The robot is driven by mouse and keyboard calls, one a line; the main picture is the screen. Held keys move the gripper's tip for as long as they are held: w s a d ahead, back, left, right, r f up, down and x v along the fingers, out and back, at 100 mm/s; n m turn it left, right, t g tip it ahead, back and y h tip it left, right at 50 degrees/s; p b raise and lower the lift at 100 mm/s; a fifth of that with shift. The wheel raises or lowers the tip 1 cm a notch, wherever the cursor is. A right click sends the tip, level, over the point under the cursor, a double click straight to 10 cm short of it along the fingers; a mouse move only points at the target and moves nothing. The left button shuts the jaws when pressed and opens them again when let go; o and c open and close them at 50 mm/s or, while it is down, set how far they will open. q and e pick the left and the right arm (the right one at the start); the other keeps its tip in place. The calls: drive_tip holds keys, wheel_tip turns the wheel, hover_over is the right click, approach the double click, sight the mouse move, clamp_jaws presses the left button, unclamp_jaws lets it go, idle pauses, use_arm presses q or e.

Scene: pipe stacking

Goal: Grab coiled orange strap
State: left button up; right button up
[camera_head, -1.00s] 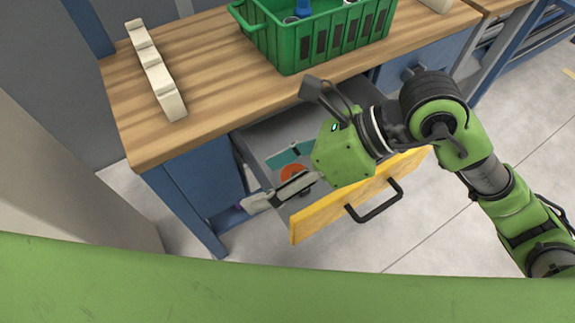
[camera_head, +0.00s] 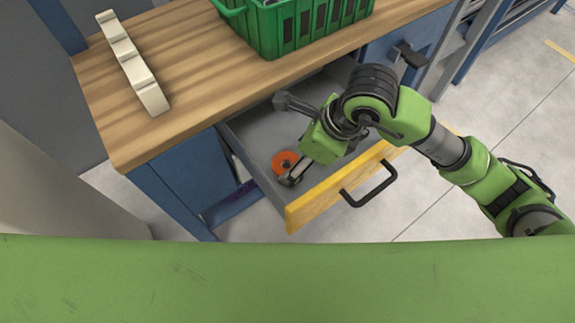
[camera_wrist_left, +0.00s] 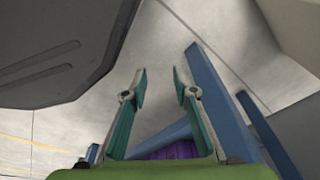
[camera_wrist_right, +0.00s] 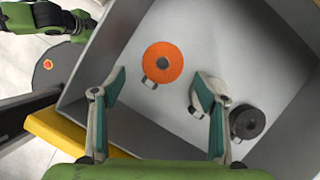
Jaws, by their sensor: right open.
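The coiled orange strap (camera_head: 286,162) lies flat on the floor of the open drawer (camera_head: 252,140), towards its left side. In the right wrist view the orange strap (camera_wrist_right: 162,62) is a round coil with a dark centre and a small metal buckle at its lower left edge. My right gripper (camera_wrist_right: 160,84) is open and empty over the drawer. The orange coil shows ahead, between and beyond its fingertips. In the head view, one finger is close to the coil's lower edge. My left gripper (camera_wrist_left: 160,75) is open and empty, and outside the head view.
A black coil (camera_wrist_right: 247,122) and a pale coil (camera_wrist_right: 210,84), partly hidden by a finger, also lie in the drawer. The yellow drawer front (camera_head: 338,186) has a black handle. Above are the wooden worktop (camera_head: 190,75), a green crate (camera_head: 300,30) and a notched cream block (camera_head: 132,62).

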sight(288, 164)
drive_tip(key=x, duration=0.4)
drive_tip(key=shift+w+d, duration=0.15)
drive_tip(key=shift+d, duration=0.05)
drive_tip(key=shift+w+a+f, duration=0.15)
drive_tip(key=shift+f, duration=0.2)
drive_tip(key=c, duration=1.2)
use_arm(q)
drive_tip(key=shift+w+r, duration=0.5)
drive_tip(key=shift+r, duration=0.05)
use_arm(e)
drive_tip(key=shift+r, duration=0.15)
